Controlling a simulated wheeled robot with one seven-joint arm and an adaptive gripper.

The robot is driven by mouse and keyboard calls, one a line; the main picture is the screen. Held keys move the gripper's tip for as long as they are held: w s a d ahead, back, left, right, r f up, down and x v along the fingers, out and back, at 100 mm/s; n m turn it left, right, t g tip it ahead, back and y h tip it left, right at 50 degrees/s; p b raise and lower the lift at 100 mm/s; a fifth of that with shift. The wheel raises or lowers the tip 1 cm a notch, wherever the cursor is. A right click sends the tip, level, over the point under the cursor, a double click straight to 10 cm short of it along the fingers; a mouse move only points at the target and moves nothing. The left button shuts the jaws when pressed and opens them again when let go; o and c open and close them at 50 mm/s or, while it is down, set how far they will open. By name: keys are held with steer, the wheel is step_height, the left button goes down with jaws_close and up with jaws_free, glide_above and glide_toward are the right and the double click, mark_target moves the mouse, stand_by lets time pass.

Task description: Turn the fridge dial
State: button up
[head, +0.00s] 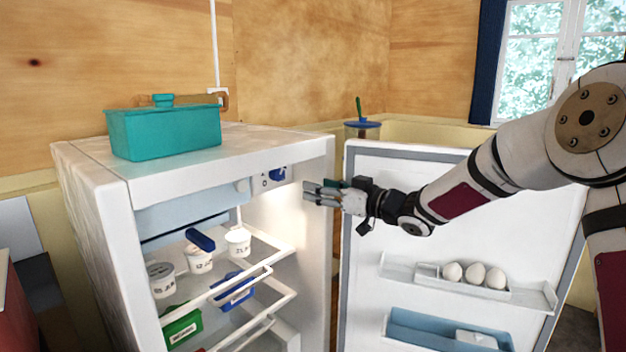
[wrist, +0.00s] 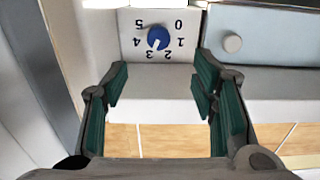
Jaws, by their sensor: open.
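The fridge dial (head: 278,174) is a blue round knob on a white panel under the fridge's top edge. In the wrist view the dial (wrist: 158,38) has the numbers 0 to 5 around it, upside down in the picture. Its white mark points to the lower left, about toward the 3. My gripper (head: 308,190) is to the right of the dial in the head view, apart from it. In the wrist view its green-padded fingers (wrist: 160,82) are open and empty, with the dial above and between them.
The fridge door (head: 365,240) stands open at the right, with eggs (head: 474,273) on its shelf. A teal pot (head: 165,130) sits on the fridge top. A round white knob (wrist: 232,44) is beside the dial panel.

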mark_target(280, 175)
steer(key=b+x, duration=0.1)
steer(key=x, duration=1.2)
steer(key=shift+w+a+r, duration=0.15)
steer(key=shift+w, duration=0.05)
steer(key=c, duration=1.2)
